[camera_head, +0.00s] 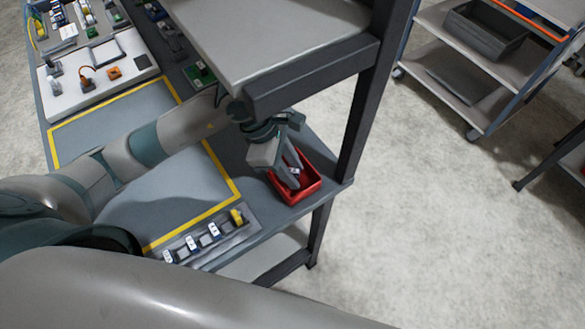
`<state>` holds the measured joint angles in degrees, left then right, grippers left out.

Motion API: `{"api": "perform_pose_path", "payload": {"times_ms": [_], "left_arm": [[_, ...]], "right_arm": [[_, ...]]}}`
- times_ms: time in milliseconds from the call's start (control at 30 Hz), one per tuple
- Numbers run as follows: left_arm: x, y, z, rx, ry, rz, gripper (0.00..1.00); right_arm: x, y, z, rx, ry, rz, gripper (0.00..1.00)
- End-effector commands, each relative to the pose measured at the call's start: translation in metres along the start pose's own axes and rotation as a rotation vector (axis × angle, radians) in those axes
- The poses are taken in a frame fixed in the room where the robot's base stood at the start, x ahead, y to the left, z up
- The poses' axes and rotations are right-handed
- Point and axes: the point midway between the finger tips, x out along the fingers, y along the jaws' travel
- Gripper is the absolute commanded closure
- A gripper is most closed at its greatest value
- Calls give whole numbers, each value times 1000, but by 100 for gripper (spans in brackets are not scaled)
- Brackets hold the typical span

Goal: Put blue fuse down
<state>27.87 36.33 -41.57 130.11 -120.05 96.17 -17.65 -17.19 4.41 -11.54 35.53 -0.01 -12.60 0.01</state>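My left gripper (287,177) reaches down into a small red bin (292,199) at the table's front right corner. A small white and bluish piece (296,169), which looks like a fuse, shows at the fingers, inside the bin's outline. I cannot tell whether the fingers grip it or whether it touches the bin floor. The gripper body hides part of the bin. My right gripper is not in view.
A grey dispenser row (205,247) with several white-and-dark pieces and a yellow piece (237,217) lies along the near edge. A shelf (265,40) overhangs the bin, with a dark post (362,115) to its right. The yellow-framed mat (190,185) has bare room.

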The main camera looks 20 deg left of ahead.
Motion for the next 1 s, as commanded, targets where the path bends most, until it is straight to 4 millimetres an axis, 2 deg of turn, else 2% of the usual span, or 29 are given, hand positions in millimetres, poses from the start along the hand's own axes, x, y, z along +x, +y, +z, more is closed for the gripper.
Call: {"api": "perform_pose_path", "payload": {"times_ms": [467,667,800,1000], "left_arm": [[-4,1,1,1,0,2,71],[-26,1,0,3,0,5,71],[-50,1,0,4,0,6,71],[-61,1,-32,-3,3,3,71]], "right_arm": [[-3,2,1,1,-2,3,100],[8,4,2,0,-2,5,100],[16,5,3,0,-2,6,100],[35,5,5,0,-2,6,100]]}}
